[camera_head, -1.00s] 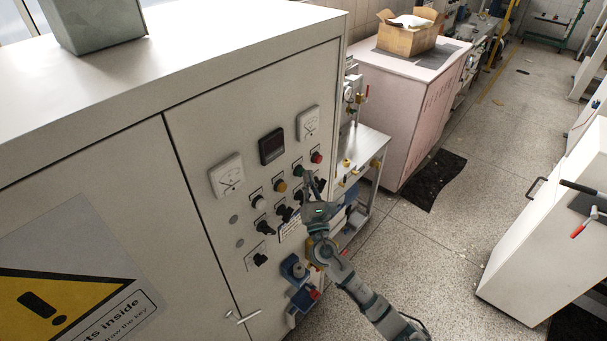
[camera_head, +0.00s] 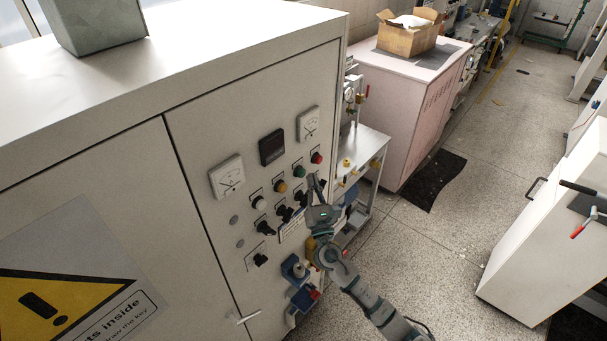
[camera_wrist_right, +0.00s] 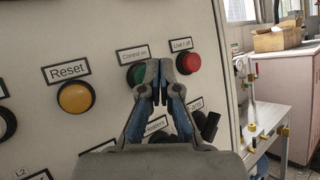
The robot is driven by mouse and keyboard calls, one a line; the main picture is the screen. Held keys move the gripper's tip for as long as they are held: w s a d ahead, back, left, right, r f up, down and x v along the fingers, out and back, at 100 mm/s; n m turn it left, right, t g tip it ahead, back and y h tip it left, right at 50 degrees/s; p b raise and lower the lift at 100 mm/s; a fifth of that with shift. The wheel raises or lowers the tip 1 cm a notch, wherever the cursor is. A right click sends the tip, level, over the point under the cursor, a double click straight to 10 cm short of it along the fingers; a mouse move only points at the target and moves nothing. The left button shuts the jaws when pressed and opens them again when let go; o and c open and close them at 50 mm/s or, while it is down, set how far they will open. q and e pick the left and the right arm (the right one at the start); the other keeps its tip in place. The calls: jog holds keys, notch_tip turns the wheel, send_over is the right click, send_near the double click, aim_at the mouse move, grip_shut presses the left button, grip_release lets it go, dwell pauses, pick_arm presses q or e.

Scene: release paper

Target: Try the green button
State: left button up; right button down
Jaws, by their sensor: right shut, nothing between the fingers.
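The green button (camera_head: 299,171) is on the front panel of the grey cabinet, between the yellow and red buttons. In the right wrist view the green button (camera_wrist_right: 136,75) sits under a "Control on" label, partly covered by my finger. My right gripper (camera_head: 313,177) is shut and empty, its fingertips just to the right of and below the green button in the head view. In the right wrist view the fingertips (camera_wrist_right: 159,67) lie between the green and red buttons. I cannot tell whether they touch the panel. My left gripper is not in view.
A red button (camera_head: 317,157) and a yellow "Reset" button (camera_head: 280,186) flank the green one. Black knobs (camera_head: 284,213) sit below, close to my gripper. Gauges (camera_head: 227,176) are above.

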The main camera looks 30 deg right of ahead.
jog(key=shift+s+d, duration=0.35)
jog(key=shift+s, duration=0.4)
jog(key=shift+s+d, duration=0.3)
jog(key=shift+s, duration=0.5)
jog(key=shift+s+d, duration=0.35)
jog(key=shift+s, duration=0.4)
